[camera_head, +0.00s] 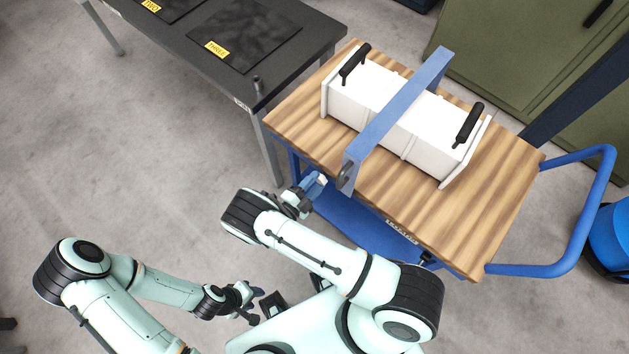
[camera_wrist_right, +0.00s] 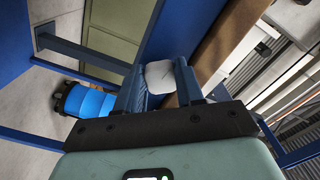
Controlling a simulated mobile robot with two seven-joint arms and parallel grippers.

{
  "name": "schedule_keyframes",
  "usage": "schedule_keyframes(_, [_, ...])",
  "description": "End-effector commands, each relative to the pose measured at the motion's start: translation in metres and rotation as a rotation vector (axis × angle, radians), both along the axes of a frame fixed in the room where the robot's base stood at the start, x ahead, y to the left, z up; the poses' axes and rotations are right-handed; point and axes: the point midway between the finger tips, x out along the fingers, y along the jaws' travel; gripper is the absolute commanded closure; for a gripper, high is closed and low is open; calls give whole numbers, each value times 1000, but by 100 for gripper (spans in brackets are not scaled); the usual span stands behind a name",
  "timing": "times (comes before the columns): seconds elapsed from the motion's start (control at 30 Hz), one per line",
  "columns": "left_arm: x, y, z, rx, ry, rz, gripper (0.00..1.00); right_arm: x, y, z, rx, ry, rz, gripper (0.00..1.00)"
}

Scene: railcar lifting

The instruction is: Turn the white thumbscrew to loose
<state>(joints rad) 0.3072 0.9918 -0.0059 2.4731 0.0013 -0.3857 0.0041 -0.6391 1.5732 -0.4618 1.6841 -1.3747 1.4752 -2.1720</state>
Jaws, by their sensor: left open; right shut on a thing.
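The white thumbscrew (camera_wrist_right: 160,77) is between the fingers of my right gripper (camera_wrist_right: 161,85) in the right wrist view, and the fingers are shut on it. In the head view the right gripper (camera_head: 316,184) is at the near left edge of the wooden-topped cart, below the end of the blue bar; a bit of the white thumbscrew (camera_head: 321,179) shows at its tip. My left gripper (camera_head: 257,304) is open and empty, low over the floor side, away from the cart. How far the thumbscrew is turned cannot be seen.
A white box (camera_head: 375,95) with two black handles lies on the cart top (camera_head: 490,215) under a blue bar (camera_head: 400,105). A dark table (camera_head: 300,40) with labelled mats stands at the upper left. A green cabinet (camera_head: 500,50) and a blue cart handle (camera_head: 600,200) are at right.

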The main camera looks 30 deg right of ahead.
Motion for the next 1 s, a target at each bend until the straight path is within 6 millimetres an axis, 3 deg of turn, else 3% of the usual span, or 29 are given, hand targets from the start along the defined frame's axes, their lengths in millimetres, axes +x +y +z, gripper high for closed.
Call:
schedule_keyframes(0.77, [2,0,3,0,-2,0,57,-1,1,-1,-37,96,0,94])
schedule_keyframes(0.8, [2,0,3,0,-2,0,57,-1,1,-2,-36,95,0,53])
schedule_keyframes(0.83, [2,0,3,0,-2,0,57,-1,1,-1,-36,95,0,44])
schedule_keyframes(0.87, [2,0,3,0,-2,0,57,-1,1,-1,-36,95,0,37])
schedule_keyframes(1.0, [2,0,3,0,-2,0,57,-1,0,-1,-38,95,0,37])
